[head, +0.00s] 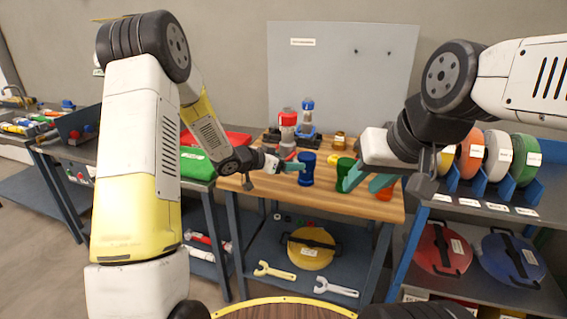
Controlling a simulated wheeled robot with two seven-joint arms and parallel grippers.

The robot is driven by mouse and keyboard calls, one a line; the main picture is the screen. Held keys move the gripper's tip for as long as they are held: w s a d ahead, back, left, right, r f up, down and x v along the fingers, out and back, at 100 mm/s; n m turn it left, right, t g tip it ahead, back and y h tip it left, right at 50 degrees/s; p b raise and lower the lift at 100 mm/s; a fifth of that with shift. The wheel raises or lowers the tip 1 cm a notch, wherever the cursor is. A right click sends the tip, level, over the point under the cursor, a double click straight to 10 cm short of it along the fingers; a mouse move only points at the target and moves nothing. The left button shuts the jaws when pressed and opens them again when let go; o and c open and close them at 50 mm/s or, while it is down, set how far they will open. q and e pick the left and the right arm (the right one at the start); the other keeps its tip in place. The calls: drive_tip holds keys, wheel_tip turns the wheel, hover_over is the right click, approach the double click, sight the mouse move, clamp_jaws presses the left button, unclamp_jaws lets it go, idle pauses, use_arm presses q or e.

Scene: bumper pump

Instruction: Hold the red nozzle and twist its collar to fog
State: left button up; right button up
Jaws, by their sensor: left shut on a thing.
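The red nozzle (288,119) stands upright near the back of the wooden bench, with a pale band below its red top and a grey and red base. My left gripper (298,166) is in front of it and lower in the picture, apart from its red top. Its teal fingers are shut at the left side of a blue cup-like cylinder (307,172), apparently on it; the contact is small and partly hidden. My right gripper (361,185) has its teal fingers spread, beside a green cylinder (344,170). I cannot make out the nozzle's collar markings.
A blue-topped nozzle (308,105) stands behind the red one. An orange cup (384,194) and a brass-coloured piece (339,141) are on the wooden bench (325,206). A rack of coloured hose rolls (497,155) is at right; a green case (196,163) is at left.

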drive_tip(key=shift+o, duration=0.2)
drive_tip(key=o, duration=0.4)
drive_tip(key=shift+w, duration=0.1)
drive_tip(key=o, duration=0.3)
drive_tip(key=shift+w+r, duration=0.3)
drive_tip(key=shift+o, duration=0.2)
wheel_tip(320, 180, up, 10)
drive_tip(key=g+h, duration=0.2)
hover_over(289, 110)
drive_tip(key=s, duration=0.4)
drive_tip(key=shift+n, duration=0.3)
drive_tip(key=x, duration=1.1)
drive_tip(key=shift+w, duration=0.45)
drive_tip(key=c, duration=1.4)
